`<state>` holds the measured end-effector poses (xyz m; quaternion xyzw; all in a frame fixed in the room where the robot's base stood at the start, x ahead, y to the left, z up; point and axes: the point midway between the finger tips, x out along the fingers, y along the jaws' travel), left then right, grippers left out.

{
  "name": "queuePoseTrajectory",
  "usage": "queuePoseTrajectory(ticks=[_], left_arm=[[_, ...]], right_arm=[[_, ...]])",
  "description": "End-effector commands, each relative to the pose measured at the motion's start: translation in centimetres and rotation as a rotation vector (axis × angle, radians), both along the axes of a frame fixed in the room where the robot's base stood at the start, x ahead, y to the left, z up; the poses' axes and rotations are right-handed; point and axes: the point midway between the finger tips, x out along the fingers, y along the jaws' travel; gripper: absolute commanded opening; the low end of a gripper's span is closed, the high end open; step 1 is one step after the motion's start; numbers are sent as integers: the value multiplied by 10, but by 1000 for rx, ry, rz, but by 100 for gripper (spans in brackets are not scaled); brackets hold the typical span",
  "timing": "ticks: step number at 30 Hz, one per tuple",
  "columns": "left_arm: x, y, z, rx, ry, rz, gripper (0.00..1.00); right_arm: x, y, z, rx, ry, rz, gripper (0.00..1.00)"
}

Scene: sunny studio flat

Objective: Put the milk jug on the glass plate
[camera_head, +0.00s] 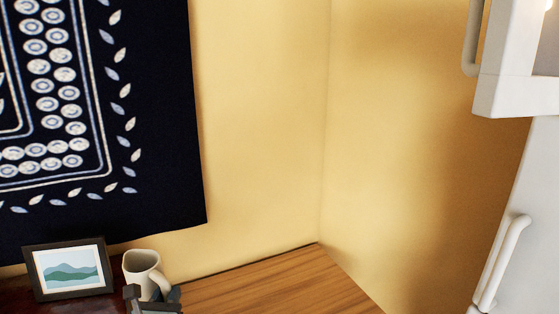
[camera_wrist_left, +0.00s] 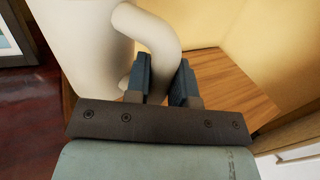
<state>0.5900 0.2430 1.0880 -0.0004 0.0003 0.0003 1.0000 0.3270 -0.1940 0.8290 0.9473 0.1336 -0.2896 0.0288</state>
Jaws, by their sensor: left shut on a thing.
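The cream-white milk jug (camera_head: 140,264) is upright at the bottom left of the head view, beside a framed picture. My left gripper (camera_head: 155,295) is at its handle, partly cut off by the lower edge. In the left wrist view the jug (camera_wrist_left: 85,35) fills the upper left, and my left gripper (camera_wrist_left: 164,80) is shut on its curved handle, one blue finger on each side. I cannot tell whether the jug's base touches a surface. The glass plate is not visible in either view. My right gripper is not in view.
The framed landscape picture (camera_head: 68,269) stands left of the jug on a dark reddish surface. A bare wooden top (camera_head: 275,285) lies to the right, against yellow walls. A dark patterned cloth (camera_head: 150,120) hangs behind. A white unit with handles (camera_head: 525,200) is at the far right.

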Motion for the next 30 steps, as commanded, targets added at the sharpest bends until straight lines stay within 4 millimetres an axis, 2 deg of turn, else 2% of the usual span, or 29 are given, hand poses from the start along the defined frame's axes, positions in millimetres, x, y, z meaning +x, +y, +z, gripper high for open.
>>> queuePoseTrajectory(ticks=[1,3,6,10,13,18,21,24,30], left_arm=[[0,0,-18,0,-2,0,0],[0,0,-30,0,-2,0,0],[0,0,-42,0,-2,0,0],[-1,0,-47,-1,-3,-1,0],[-15,-2,-33,-8,-5,1,0],[-56,-2,9,-11,-5,2,0],[-72,0,24,-6,-4,0,0],[-78,0,29,-1,-2,0,0],[-77,0,29,0,-3,0,0]], right_arm=[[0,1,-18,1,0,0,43],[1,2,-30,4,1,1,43],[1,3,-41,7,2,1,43],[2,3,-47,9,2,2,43],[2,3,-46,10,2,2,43],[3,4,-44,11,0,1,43],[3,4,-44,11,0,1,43],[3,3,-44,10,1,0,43],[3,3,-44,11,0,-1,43]])
